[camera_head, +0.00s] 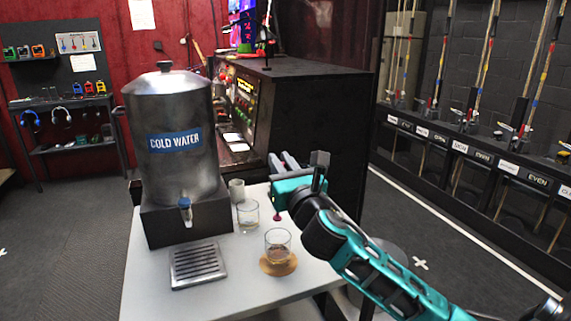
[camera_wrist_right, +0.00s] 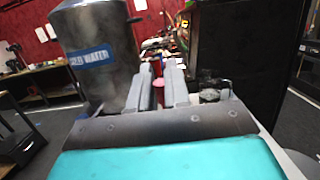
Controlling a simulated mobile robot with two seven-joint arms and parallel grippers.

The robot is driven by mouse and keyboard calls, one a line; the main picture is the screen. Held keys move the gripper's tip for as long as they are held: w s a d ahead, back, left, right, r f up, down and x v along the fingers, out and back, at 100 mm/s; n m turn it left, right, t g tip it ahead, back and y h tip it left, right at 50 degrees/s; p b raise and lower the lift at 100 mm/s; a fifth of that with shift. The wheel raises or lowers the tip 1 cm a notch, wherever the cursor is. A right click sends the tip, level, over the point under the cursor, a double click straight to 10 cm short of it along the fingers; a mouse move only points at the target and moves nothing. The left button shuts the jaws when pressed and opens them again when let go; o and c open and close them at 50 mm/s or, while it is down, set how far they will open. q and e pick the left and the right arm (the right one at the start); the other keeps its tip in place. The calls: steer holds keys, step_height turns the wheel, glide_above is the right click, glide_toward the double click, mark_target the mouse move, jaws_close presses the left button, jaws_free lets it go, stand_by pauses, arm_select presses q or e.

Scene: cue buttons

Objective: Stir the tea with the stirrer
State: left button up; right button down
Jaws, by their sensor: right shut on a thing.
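A clear glass (camera_head: 278,241) with a little brownish liquid, seemingly the tea, stands upright on a round wooden coaster (camera_head: 279,266) on the white table. My right gripper (camera_head: 284,163) is above and behind this glass, its fingers pointing away. It is shut on the stirrer, whose dark red knob (camera_head: 278,217) hangs just below the gripper, near and above the glass's rim in the picture. In the wrist view a pinkish part of the stirrer (camera_wrist_right: 158,83) shows between the fingers. The rest of the stirrer is mostly hidden. My left gripper is not in view.
A metal cold water dispenser (camera_head: 175,130) stands left on the white table (camera_head: 150,290), with a drip tray (camera_head: 198,264) before it. A second glass (camera_head: 248,216) and a grey mug (camera_head: 236,189) stand behind the coaster. A large black cabinet (camera_head: 320,120) is behind.

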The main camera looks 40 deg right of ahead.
steer(key=shift+s+f+b, duration=0.25)
steer(key=shift+f+b, duration=0.15)
steer(key=shift+f, duration=0.45)
steer(key=shift+w+f+b, duration=0.2)
steer(key=shift+f+b, duration=1.95)
steer(key=shift+f, duration=0.4)
steer(key=shift+w+f+b, duration=0.15)
steer(key=shift+f+b, duration=1.95)
steer(key=shift+f, duration=0.6)
